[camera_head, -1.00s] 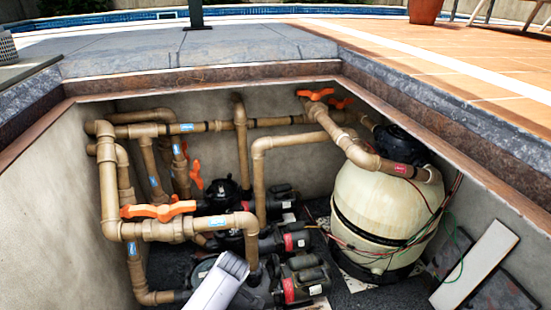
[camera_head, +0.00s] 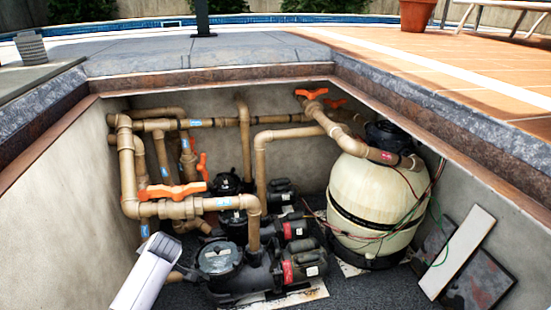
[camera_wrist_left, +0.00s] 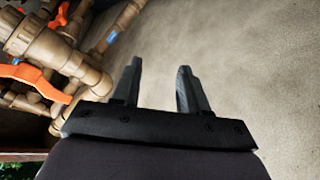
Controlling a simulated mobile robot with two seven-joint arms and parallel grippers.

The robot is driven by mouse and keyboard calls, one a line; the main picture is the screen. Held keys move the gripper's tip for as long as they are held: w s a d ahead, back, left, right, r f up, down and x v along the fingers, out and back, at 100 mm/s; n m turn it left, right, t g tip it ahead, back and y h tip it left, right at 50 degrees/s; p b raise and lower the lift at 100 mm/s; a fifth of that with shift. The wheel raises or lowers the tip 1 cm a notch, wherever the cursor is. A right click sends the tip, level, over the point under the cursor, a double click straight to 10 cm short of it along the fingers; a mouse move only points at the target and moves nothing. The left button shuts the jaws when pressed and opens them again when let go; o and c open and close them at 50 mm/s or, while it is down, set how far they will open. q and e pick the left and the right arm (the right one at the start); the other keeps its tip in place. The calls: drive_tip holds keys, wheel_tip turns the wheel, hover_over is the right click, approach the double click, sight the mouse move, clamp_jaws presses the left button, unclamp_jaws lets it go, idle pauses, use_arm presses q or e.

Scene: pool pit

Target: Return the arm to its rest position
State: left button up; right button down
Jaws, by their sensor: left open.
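My left gripper (camera_wrist_left: 158,88) shows in the left wrist view with its two dark fingers apart and nothing between them. A bare beige pit wall lies beyond the fingers, and tan pipes with an orange valve handle (camera_wrist_left: 32,78) are at the left of that view. In the head view my white left arm (camera_head: 148,272) comes up from the lower left edge, below the pipes. Its gripper cannot be made out there. My right gripper is in neither view.
Tan pipes with an orange valve handle (camera_head: 173,191) stand close to my arm. Black pumps (camera_head: 222,262) sit on the pit floor. The left pit wall (camera_head: 60,220) is bare.

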use_arm(q)
drive_tip(key=a+r+n+t+y, duration=0.2)
drive_tip(key=a+r+t+y, duration=0.15)
drive_tip(key=a+r, duration=1.3)
drive_tip(key=w+d+r+m+t+h, duration=0.3)
drive_tip(key=w+d+m+t, duration=0.15)
drive_tip(key=m, duration=0.35)
drive_tip(key=w+d+r+m+t+h, duration=0.35)
drive_tip(key=w+d+m, duration=0.2)
drive_tip(key=m, duration=0.25)
drive_tip(key=s+d+f+m+g+h, duration=0.1)
drive_tip(key=s+d+f+h, duration=0.1)
drive_tip(key=s+d+f, duration=0.5)
drive_tip(key=s+d+f+g+h, duration=0.15)
drive_tip(key=s+d+f, duration=0.25)
drive_tip(key=s+f, duration=0.6)
drive_tip(key=s+d+f+m+g+h, duration=0.1)
drive_tip(key=s+d+f+g, duration=0.1)
drive_tip(key=s+d+f, duration=0.6)
drive_tip(key=s+g+h, duration=0.1)
drive_tip(key=s, duration=1.2)
wheel_tip(320, 180, up, 12)
drive_tip(key=p, duration=1.5)
drive_tip(key=shift+s+a+r, duration=0.15)
drive_tip(key=shift+a, duration=0.2)
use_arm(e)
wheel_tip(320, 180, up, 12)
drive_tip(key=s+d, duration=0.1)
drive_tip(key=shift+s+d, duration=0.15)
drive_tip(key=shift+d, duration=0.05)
